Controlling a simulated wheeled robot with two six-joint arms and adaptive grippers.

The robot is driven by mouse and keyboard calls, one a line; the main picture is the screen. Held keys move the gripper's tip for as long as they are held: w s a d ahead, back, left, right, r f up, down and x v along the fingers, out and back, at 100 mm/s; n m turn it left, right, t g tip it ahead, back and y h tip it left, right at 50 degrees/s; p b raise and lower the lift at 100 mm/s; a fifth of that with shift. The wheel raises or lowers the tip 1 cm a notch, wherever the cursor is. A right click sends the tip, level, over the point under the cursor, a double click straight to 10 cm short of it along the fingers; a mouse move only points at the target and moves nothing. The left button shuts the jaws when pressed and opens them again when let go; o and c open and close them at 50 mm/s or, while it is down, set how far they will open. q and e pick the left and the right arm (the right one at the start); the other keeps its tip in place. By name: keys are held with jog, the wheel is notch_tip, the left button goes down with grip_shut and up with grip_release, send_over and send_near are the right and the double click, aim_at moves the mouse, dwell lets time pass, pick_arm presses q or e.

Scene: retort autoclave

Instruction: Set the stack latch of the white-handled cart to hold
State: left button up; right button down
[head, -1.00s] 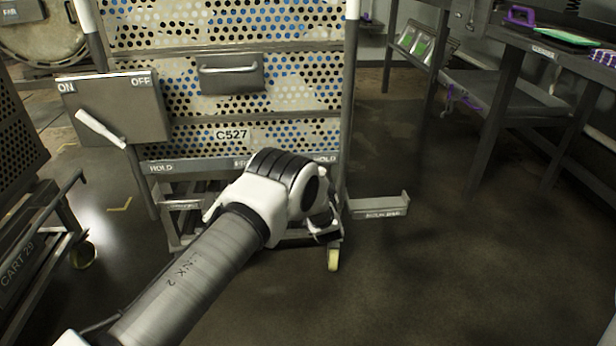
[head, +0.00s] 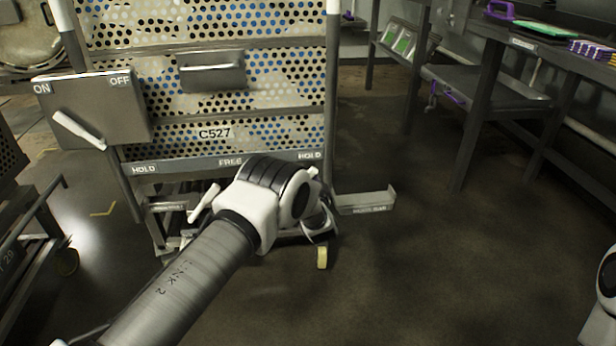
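The cart with white-topped posts and the plate C527 (head: 214,133) stands in front of me. Its lower label bar (head: 190,166) reads HOLD at the left, FREE in the middle and HOLD at the right. A white lever (head: 203,204) hangs tilted below the bar, its lower end to the left, between the left HOLD and FREE. Its upper end is near my arm, and its pivot is not clear. My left arm reaches in front of the cart's lower part. The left gripper (head: 318,228) is mostly hidden behind its wrist; its fingers cannot be made out. The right gripper is out of view.
An ON/OFF box (head: 105,115) with its own white lever (head: 79,130) is at the cart's left. Another cart (head: 35,235) stands at the left edge. A bench (head: 520,45) and shelf (head: 490,92) stand at the right. The floor between is clear.

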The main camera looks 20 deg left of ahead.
pick_arm(q)
jog(key=shift+r, duration=0.1)
jog(key=v, duration=1.2)
